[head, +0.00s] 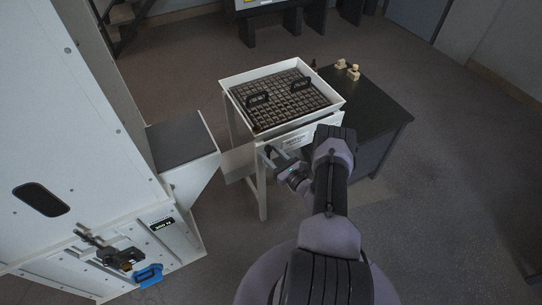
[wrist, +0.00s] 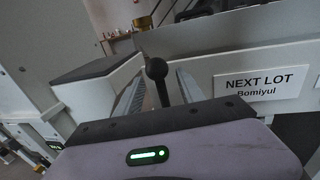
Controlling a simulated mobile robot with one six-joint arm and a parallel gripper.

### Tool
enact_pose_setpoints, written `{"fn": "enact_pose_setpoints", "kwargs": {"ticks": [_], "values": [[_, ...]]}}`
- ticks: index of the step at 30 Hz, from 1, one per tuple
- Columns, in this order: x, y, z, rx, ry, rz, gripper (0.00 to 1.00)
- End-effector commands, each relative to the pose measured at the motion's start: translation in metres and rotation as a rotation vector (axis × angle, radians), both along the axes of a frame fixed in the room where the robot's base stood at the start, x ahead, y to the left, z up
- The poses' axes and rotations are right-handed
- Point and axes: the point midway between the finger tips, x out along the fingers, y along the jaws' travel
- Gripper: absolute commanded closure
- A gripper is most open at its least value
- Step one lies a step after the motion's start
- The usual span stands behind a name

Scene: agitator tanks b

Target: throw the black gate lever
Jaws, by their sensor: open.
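A black lever with a ball knob (wrist: 157,69) shows in the wrist view, its thin stem running down behind the edge of my gripper body. My gripper (wrist: 160,80) is open, with one grey finger on each side of the knob and stem. Gaps show between the lever and both fingers. In the head view my gripper (head: 272,160) is at the front left of the white stand (head: 263,198), below its tray. I cannot make out the lever clearly there. The lever's base is hidden.
The white tray (head: 229,90) holds a dark grid with two black handles. A "NEXT LOT Bomiyul" sign (wrist: 260,87) is close on the right. A white machine (head: 60,130) with a blue part (head: 149,275) fills the left.

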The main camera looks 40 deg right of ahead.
Motion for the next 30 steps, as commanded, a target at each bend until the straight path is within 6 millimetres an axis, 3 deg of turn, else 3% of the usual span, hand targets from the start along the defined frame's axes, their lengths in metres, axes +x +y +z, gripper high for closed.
{"fn": "enact_pose_setpoints", "kwargs": {"ticks": [6, 13, 30], "values": [[0.0003, 0.0001, 0.0003, 0.000, 0.000, 0.001, 0.56], [0.0000, 0.0003, 0.0002, 0.000, 0.001, 0.001, 1.00], [-0.0003, 0.0007, -0.0003, 0.000, 0.001, 0.002, 1.00]]}}
